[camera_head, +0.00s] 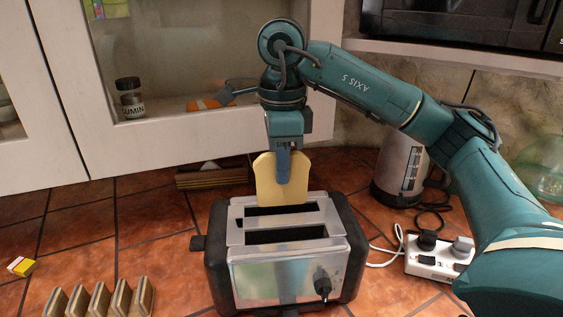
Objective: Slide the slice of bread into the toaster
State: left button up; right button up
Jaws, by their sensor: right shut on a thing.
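The slice of bread (267,185) is pale yellow and hangs upright below my right gripper (284,170). The gripper is shut on the bread's upper part, and its finger covers the middle of the slice. The bread's lower edge is just above or at the back slot of the toaster (285,273); I cannot tell whether it has entered. The toaster is silver with black ends and two long slots on top. The front slot shows empty. My left gripper is not in view.
A kettle (401,165) stands behind my right arm, and a white power strip (437,262) lies right of the toaster. A wooden rack (100,300) is at the front left. A small yellow box (21,266) lies at far left.

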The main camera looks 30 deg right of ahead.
aim_at(281, 203)
jog(key=shift+f+b, duration=0.75)
jog(key=shift+f, duration=0.35)
jog(key=shift+f+b, duration=0.75)
jog(key=shift+f, duration=0.2)
jog(key=o, duration=0.4)
jog(key=shift+o, duration=0.5)
jog(key=o, duration=0.5)
